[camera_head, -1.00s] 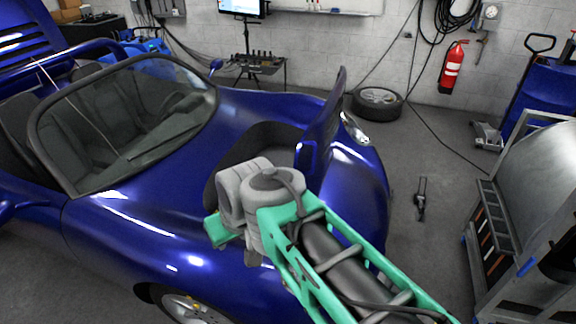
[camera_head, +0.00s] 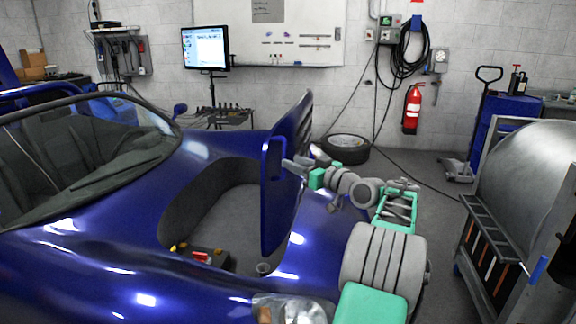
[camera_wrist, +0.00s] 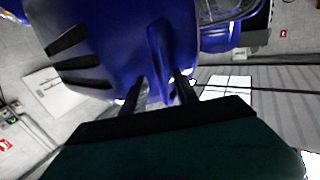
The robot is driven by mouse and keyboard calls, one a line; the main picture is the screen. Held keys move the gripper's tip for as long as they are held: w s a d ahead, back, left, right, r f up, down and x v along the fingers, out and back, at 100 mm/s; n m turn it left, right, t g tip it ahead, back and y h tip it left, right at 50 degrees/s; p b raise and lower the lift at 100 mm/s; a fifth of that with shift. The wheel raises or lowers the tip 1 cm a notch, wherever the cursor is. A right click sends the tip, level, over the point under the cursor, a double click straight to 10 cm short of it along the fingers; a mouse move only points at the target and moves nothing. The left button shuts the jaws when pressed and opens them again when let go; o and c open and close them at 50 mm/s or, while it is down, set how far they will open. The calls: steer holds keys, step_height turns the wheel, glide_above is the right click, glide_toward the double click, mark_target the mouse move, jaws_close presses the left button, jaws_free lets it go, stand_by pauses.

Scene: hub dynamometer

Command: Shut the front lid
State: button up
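The front lid (camera_head: 273,205) of the blue car stands raised, nearly upright, over the open front compartment (camera_head: 215,215). My gripper (camera_head: 294,165) is at the lid's right side, about mid-height; its fingertips are small and partly hidden there. In the wrist view the lid (camera_wrist: 115,40) fills the upper left, with dark slots in its surface. The two dark fingers of my gripper (camera_wrist: 159,90) are apart, with a narrow blue part of the lid between or just beyond them. I cannot tell whether they touch it.
A red and black item (camera_head: 203,257) lies in the compartment. A tyre (camera_head: 345,148) lies on the floor behind the car. A fire extinguisher (camera_head: 412,110) hangs on the wall. A metal-framed machine (camera_head: 520,190) stands at the right. Some floor is free between car and machine.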

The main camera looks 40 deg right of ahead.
steer(key=w, duration=0.3)
steer(key=shift+w+a, duration=0.1)
steer(key=shift+w, duration=0.05)
steer(key=shift+c, duration=0.4)
jaws_close()
stand_by(0.8)
